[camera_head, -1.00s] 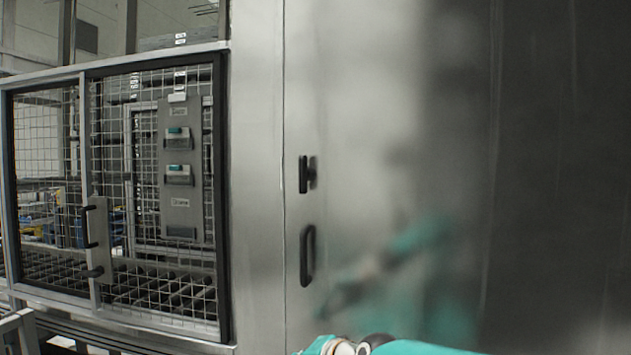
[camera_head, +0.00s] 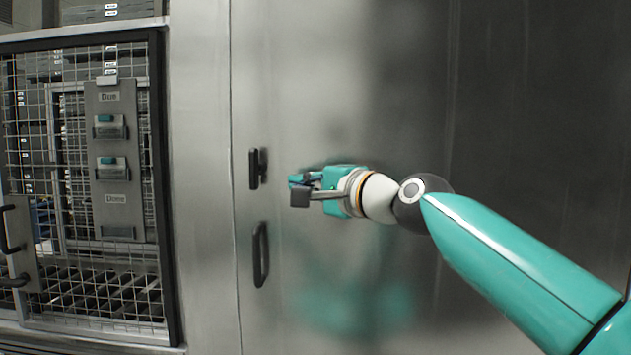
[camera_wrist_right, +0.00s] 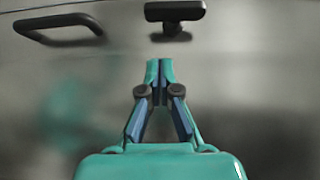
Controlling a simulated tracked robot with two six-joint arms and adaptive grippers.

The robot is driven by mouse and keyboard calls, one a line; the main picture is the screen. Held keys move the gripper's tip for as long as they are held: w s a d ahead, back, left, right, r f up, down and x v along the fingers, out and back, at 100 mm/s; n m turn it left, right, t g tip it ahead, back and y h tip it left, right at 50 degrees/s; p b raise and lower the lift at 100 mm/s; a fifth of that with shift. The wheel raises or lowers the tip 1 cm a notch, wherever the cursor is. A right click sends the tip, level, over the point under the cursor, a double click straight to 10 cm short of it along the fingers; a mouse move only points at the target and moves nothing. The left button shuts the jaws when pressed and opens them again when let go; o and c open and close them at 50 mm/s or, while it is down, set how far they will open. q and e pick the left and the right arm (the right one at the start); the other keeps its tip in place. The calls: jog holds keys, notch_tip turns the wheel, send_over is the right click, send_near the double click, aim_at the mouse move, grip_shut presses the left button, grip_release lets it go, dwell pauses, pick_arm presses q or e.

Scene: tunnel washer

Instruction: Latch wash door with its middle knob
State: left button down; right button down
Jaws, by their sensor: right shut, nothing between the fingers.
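The wash door (camera_head: 330,90) is a large brushed steel panel. Its black knob (camera_head: 255,168) is a short upright bar on a stub near the door's left edge. A longer black pull handle (camera_head: 261,254) sits below it. In the right wrist view the knob (camera_wrist_right: 174,12) is at the top, ahead of the fingertips, and the handle (camera_wrist_right: 58,28) is at upper left. My right gripper (camera_head: 296,190) is shut and empty, to the right of the knob and slightly lower, apart from it. It also shows in the right wrist view (camera_wrist_right: 160,68). My left gripper is not in view.
The steel around the knob is flat and clear. The door surface reflects my arm.

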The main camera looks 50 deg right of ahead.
aim_at(259, 180)
jog(key=w+p, duration=0.1)
jog(key=w, duration=0.1)
jog(key=w+a+p, duration=0.1)
jog(key=w, duration=0.1)
jog(key=shift+w+a+r, duration=0.15)
jog(key=shift+w+a, duration=0.05)
jog(key=shift+w, duration=0.05)
jog(key=shift+w+a+p, duration=0.3)
jog(key=shift+a+p, duration=0.15)
jog(key=shift+p, duration=0.05)
jog(key=shift+w+f, duration=0.2)
